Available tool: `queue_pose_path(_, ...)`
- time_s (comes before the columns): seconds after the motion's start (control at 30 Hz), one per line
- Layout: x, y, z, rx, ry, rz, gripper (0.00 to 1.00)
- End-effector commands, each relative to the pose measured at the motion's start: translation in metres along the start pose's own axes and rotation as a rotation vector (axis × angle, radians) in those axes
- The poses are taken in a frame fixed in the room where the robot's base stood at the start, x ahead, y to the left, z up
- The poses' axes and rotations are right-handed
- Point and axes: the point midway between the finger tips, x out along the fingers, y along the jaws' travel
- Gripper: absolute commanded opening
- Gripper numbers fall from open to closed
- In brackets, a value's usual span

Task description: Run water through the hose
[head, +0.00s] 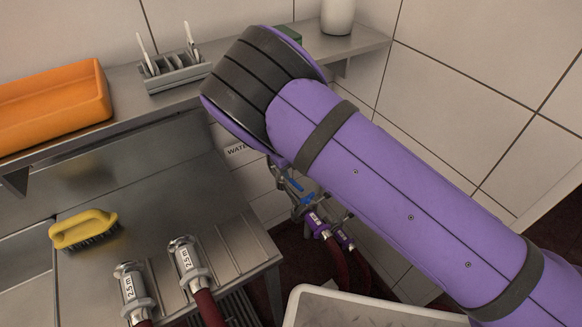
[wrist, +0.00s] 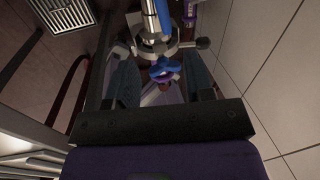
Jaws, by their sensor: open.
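A metal fitting (wrist: 152,42) is just beyond. My fingers are hidden by my arm in the head view.
Two dark red hoses with metal couplings marked "2.5 m" (head: 188,262) lie on the steel drainboard (head: 150,215) beside a yellow brush (head: 84,230). The shelf holds an orange tray (head: 50,105) and a grey rack (head: 177,72). A white bin (head: 350,308) stands at the front.

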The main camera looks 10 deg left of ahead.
Motion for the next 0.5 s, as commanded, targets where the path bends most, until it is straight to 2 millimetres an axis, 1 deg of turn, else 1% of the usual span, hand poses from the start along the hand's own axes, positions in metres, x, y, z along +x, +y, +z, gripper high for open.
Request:
queue_pose_path(0.37,-0.0013,0.0008,0.0006,0.000,-0.003,-0.011,0.48)
queue_pose_path(0.4,-0.0013,0.0008,0.0006,-0.001,-0.003,-0.011,0.39)
queue_pose_path(0.47,-0.0014,0.0012,0.0005,-0.013,-0.003,-0.012,0.25)
queue_pose_path(0.5,-0.0016,0.0016,0.0005,-0.033,-0.003,-0.013,0.16)
